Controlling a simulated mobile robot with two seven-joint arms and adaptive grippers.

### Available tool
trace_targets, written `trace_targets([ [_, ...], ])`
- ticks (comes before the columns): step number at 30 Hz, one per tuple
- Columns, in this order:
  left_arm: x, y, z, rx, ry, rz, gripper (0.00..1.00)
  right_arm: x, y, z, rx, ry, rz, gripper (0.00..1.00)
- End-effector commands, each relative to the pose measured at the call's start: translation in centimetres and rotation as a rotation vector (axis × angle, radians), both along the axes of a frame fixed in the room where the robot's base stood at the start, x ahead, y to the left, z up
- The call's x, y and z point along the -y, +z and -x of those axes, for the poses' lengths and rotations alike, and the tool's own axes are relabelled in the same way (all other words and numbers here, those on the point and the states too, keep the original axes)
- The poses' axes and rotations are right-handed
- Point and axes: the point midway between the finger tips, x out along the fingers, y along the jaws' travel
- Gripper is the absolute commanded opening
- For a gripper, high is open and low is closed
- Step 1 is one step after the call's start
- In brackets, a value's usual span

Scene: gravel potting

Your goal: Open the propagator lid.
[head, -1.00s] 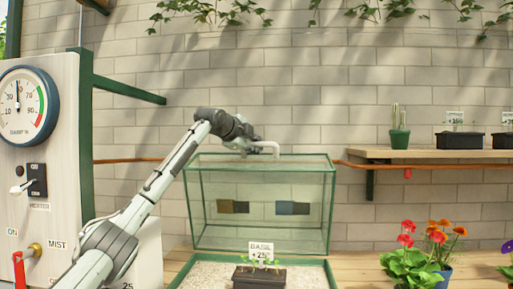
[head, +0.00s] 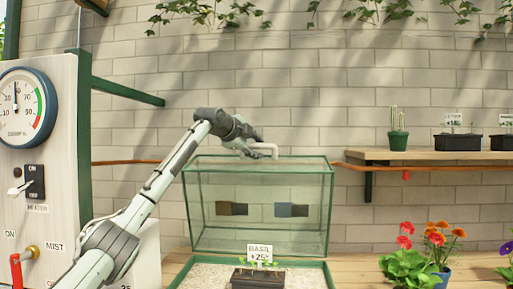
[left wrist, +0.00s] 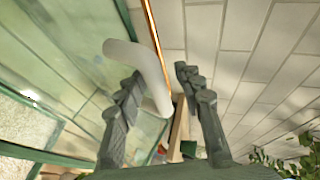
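The propagator lid (head: 260,168) is a clear glass box with green edges. It stands tipped up behind the gravel tray, its pale bent handle (head: 268,148) at the top. My left gripper (head: 252,144) is at the handle, just above the lid's top edge. In the left wrist view, the two dark fingers of my left gripper (left wrist: 160,95) are spread apart. The handle (left wrist: 140,65) lies close to the left finger, partly between the fingers; I cannot tell whether they touch. My right gripper is not in view.
A basil pot (head: 258,279) stands in the gravel tray (head: 208,277) below the lid. Red and orange flowers (head: 425,250) stand on the right. A wall shelf (head: 420,155) holds a cactus and dark trays. A control panel (head: 55,160) stands at the left.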

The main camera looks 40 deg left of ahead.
Motion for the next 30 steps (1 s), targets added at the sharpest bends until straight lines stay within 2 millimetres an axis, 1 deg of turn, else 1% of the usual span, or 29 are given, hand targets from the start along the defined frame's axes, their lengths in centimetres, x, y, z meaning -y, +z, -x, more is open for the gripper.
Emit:
trace_targets([
  [5,0.0,0.0,0.5,-0.002,0.001,-0.001,0.37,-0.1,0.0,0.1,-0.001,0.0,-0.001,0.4],
  [8,0.1,0.5,1.7,-0.001,0.001,-0.002,0.37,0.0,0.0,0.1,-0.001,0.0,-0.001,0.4],
  [15,0.8,2.2,6.5,0.001,0.001,-0.004,0.37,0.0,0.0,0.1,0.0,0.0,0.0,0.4],
  [18,1.1,2.7,8.3,0.001,0.0,-0.002,0.37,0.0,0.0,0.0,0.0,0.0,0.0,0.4],
  [21,1.3,3.2,9.8,0.0,0.001,-0.003,0.37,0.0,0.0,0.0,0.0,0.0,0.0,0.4],
  [25,1.5,3.6,11.0,0.001,0.0,0.0,0.37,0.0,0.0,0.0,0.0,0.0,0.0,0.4],
  [30,1.6,3.7,11.4,0.0,0.0,0.0,0.37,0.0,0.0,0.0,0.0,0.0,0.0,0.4],
])
